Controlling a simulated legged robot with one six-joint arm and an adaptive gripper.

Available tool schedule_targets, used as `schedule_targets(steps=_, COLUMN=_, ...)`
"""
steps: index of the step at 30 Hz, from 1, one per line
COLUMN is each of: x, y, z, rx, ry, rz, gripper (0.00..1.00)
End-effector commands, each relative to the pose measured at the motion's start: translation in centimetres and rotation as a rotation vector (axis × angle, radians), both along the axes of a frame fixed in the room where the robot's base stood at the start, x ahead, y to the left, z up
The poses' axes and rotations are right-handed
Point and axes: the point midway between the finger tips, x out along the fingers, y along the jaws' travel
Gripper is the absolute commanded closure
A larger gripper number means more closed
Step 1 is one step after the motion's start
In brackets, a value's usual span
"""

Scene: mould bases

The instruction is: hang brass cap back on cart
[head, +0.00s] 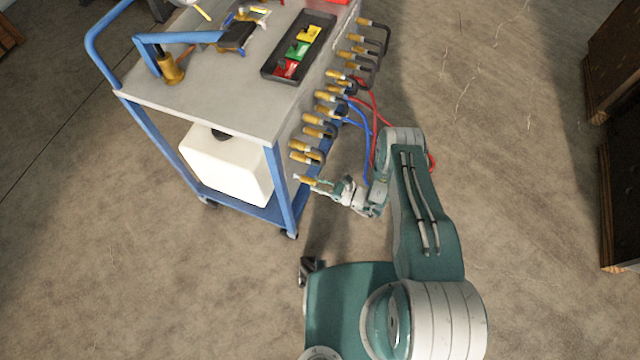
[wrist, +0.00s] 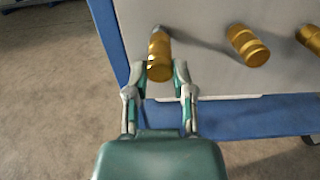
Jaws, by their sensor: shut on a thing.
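The cart (head: 225,105) has a grey top, a blue frame and a grey side panel (wrist: 205,75) with a row of brass caps along it. My gripper (head: 322,186) is at the near end of this row, beside the cart's front corner leg. It is shut on a brass cap (head: 305,180). In the wrist view the brass cap (wrist: 160,56) stands between the two fingertips (wrist: 160,74), its far end close to the panel. I cannot tell whether it is on a peg there. The other brass caps (wrist: 247,45) hang to the right, apart from my gripper.
A blue leg (wrist: 110,40) stands just left of the held cap. Red (head: 375,125) and blue hoses (head: 358,115) hang from the row near my arm. A black tray (head: 268,72) with coloured pieces lies on the cart top. The floor (head: 530,220) on the right is clear.

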Motion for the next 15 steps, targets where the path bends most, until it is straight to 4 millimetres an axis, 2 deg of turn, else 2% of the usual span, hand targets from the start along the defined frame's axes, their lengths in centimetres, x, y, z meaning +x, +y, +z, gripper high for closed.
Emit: schedule_targets(steps=15, x=0.17, y=0.52, z=0.00, rx=0.000, ry=0.000, rz=0.001, gripper=1.00)
